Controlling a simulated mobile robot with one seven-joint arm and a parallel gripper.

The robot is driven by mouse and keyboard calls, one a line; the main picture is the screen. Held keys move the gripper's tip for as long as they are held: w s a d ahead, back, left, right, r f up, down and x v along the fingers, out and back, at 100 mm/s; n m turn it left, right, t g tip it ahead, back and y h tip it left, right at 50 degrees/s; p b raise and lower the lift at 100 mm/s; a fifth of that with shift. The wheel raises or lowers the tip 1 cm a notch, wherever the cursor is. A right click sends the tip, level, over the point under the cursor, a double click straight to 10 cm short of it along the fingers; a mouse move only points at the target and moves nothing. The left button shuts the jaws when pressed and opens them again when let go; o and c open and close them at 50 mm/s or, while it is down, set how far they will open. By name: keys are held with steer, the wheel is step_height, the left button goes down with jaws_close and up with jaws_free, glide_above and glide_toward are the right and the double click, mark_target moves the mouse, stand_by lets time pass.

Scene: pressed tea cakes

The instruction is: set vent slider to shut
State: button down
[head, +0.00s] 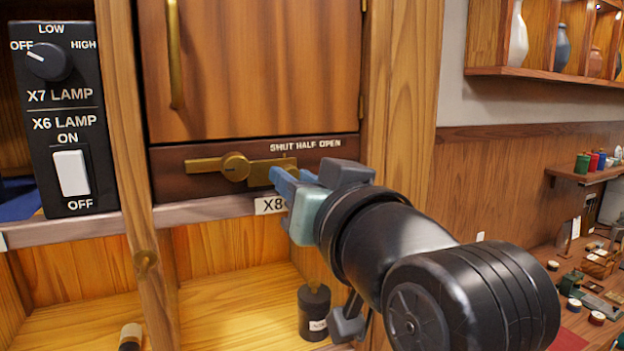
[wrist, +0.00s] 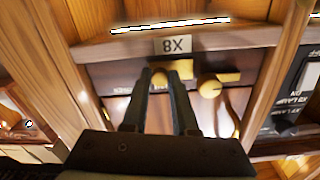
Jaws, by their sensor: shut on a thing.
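The vent slider (head: 268,164) is a brass plate on the dark rail under the cabinet door. Its visible part lies below and left of the lettering "SHUT HALF OPEN" (head: 305,145), with its right end near SHUT. I cannot read its exact setting. My gripper (head: 282,178) reaches in from the right and hides the slider's knob in the head view. In the wrist view, which is upside down, the slider's small round knob (wrist: 160,78) sits between the fingertips of my gripper (wrist: 163,80), which is shut on it.
A brass turn knob with a bar (head: 235,167) sits just left of the slider. An X8 label (head: 270,205) is below the rail. A lamp switch panel (head: 60,120) stands at left, a wooden post beside it. A dark bottle (head: 314,315) stands on the shelf below.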

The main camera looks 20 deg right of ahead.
steer(key=shift+d+y, duration=0.1)
steer(key=shift+y, duration=0.2)
steer(key=c, duration=1)
jaws_free()
steer(key=shift+a, duration=0.25)
steer(key=o, duration=0.3)
steer(key=shift+a, duration=0.4)
steer(key=s+b, duration=0.1)
steer(key=s, duration=0.3)
steer(key=s+b, duration=0.2)
steer(key=s, duration=0.2)
steer(key=s+d+b, duration=0.1)
steer(key=s+b, duration=0.1)
steer(key=s, duration=0.3)
steer(key=shift+d, duration=0.1)
steer(key=a+t+b, duration=0.2)
steer(key=a+t, duration=0.1)
steer(key=a, duration=0.1)
steer(key=a+f+n+t+b, duration=0.1)
steer(key=a+t+b, duration=0.2)
steer(key=a, duration=0.2)
steer(key=w+a+n+t+h+b, duration=0.1)
steer(key=a+t+b, duration=0.1)
steer(key=a+t, duration=0.1)
steer(key=shift+a+f+b, duration=0.15)
steer(key=shift+a+b, duration=0.2)
steer(key=shift+a, duration=0.4)
